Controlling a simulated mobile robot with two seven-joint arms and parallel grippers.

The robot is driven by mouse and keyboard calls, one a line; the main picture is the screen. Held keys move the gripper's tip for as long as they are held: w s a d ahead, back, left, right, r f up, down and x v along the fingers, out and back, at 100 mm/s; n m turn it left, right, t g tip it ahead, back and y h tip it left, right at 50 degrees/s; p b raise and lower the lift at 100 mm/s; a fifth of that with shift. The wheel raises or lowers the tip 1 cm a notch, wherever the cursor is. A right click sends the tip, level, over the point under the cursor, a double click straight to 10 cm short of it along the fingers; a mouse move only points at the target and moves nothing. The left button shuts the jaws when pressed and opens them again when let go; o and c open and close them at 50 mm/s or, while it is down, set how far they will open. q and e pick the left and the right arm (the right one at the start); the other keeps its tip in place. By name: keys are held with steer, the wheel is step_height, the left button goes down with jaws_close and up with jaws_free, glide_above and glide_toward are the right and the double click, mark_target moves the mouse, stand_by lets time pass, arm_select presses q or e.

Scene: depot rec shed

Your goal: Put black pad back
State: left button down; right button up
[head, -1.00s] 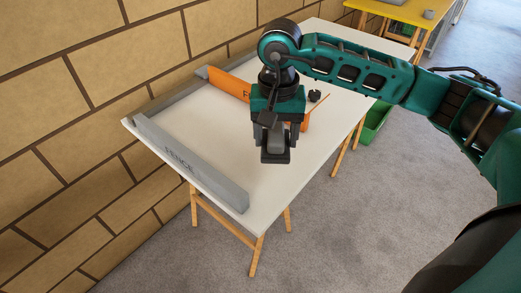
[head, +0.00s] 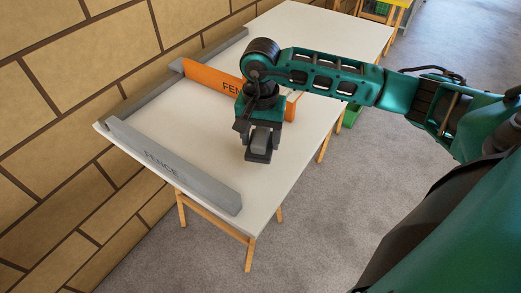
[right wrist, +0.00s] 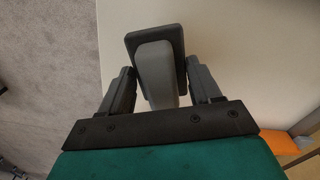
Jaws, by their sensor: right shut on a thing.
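The black pad (head: 257,157) has a grey grip block on it and is held in my right gripper (head: 259,145). In the right wrist view the pad (right wrist: 134,44) shows as a dark plate beyond the grey block, which sits between the two fingers (right wrist: 158,85). The pad is over the white table (head: 210,128), between the grey fence (head: 170,165) and the orange fence (head: 213,80). I cannot tell whether it touches the tabletop. My left gripper is out of view.
A grey rail (head: 150,85) runs along the tabletop's wall side, by the brick wall (head: 60,80). The tabletop between the fences is clear to the left of my gripper. A yellow table (head: 383,13) stands at the back, with open carpet to the right.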

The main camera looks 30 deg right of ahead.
mark_target(260, 134)
steer(key=shift+f, duration=0.6)
step_height(260, 134, down, 4)
steer(key=shift+r, duration=0.1)
steer(key=shift+b, duration=0.3)
steer(key=o, duration=1.1)
steer(key=shift+r, duration=0.15)
step_height(260, 134, up, 12)
steer(key=shift+f+p, duration=0.1)
steer(key=shift+p, duration=0.35)
